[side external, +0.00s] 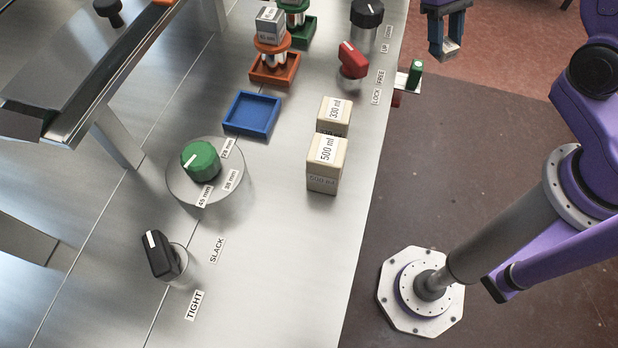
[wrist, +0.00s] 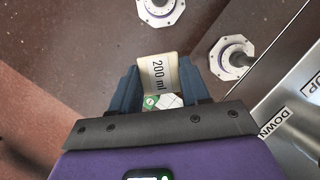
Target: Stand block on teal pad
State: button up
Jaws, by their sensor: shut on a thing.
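My gripper (side external: 446,46) is over the dark floor to the right of the steel table in the side external view. In the wrist view it is shut on a pale wooden block (wrist: 158,70) labelled "200 ml", between the two blue fingers. A white and green patch (wrist: 163,101) shows between the fingers, near the block; I cannot tell what it is. Two similar blocks, labelled 330 ml (side external: 334,112) and 500 ml (side external: 325,165), stand on the table. I cannot make out a teal pad in either view.
A blue tray (side external: 241,127) stands empty. Orange (side external: 262,74) and green trays hold stacked items. A green knob (side external: 201,160), black lever (side external: 161,255), red knob (side external: 352,61) and black knob (side external: 367,14) stand on the table. A small green piece (side external: 416,72) stands at its right edge.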

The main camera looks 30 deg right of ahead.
notch_tip(320, 180, up, 24)
jog(key=s+a+f+m+y, duration=0.15)
jog(key=s+a, duration=0.25)
jog(key=a, duration=0.6)
jog(key=s+a+m, duration=0.2)
jog(key=s+a, duration=0.2)
jog(key=a, duration=0.6)
jog(key=s+a+m+t+y, duration=0.1)
jog(key=s+a+m, duration=0.1)
jog(key=s+a, duration=0.55)
jog(key=s+a+m+y, duration=0.1)
jog(key=s+a+m, duration=0.3)
jog(key=s, duration=0.7)
jog(key=shift+n+h, duration=0.25)
jog(key=shift+n, duration=0.2)
jog(key=f, duration=0.4)
jog(key=shift+s+a+f, duration=0.1)
jog(key=shift+a+f, duration=0.05)
jog(key=shift+a, duration=0.15)
